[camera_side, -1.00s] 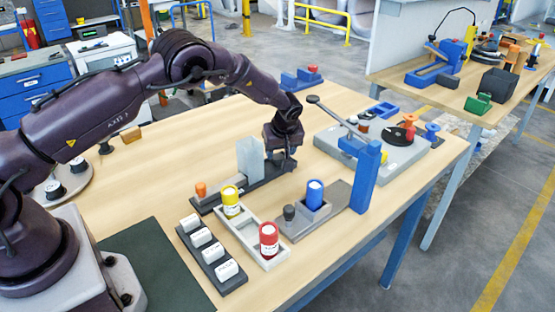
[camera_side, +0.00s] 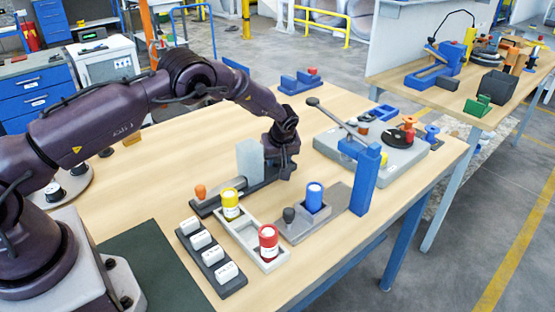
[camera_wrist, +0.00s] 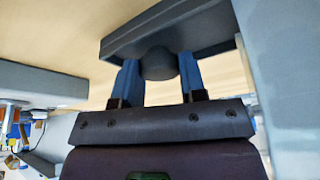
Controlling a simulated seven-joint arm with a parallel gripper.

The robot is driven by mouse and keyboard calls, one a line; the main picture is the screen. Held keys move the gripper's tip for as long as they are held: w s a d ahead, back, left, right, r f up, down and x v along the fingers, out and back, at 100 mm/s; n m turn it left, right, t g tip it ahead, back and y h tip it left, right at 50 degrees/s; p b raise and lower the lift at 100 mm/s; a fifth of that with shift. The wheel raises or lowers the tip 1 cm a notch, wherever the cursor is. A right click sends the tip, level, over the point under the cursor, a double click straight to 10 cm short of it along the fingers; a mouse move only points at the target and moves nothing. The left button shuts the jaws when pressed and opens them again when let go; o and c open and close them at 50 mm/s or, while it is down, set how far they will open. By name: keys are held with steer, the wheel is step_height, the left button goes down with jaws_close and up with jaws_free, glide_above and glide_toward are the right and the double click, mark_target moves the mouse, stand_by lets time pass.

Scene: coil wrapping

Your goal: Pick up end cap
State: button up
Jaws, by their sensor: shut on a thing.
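My gripper (camera_side: 283,172) is low over the right end of a dark fixture base (camera_side: 209,207) with a grey upright plate (camera_side: 249,159). In the wrist view, the two blue fingers of my gripper (camera_wrist: 158,82) stand on either side of a dark grey rounded piece, which looks like the end cap (camera_wrist: 159,63). The fingers are shut on it. A dark bar of the fixture (camera_wrist: 205,32) lies just behind the piece. In the side view the end cap is hidden by my gripper, so I cannot tell if it is clear of the fixture.
A pale tray with a yellow-topped jar (camera_side: 231,205) and a red jar (camera_side: 268,241) stands in front. A blue jar (camera_side: 314,197) and a blue post (camera_side: 365,180) are to the right. A grey turntable unit (camera_side: 400,157) is behind. The table's left back is clear.

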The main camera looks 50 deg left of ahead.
step_height(320, 180, up, 18)
stand_by(0.6)
step_height(320, 180, up, 5)
steer(key=s+d, duration=0.2)
steer(key=d, duration=0.7)
steer(key=s+d, duration=0.3)
steer(key=d, duration=0.7)
steer(key=shift+s+d+m, duration=0.2)
steer(key=shift+d+m, duration=0.05)
steer(key=shift+m, duration=0.15)
step_height(320, 180, down, 7)
steer(key=shift+a+f, duration=0.1)
steer(key=shift+a, duration=0.05)
steer(key=shift+f, duration=0.25)
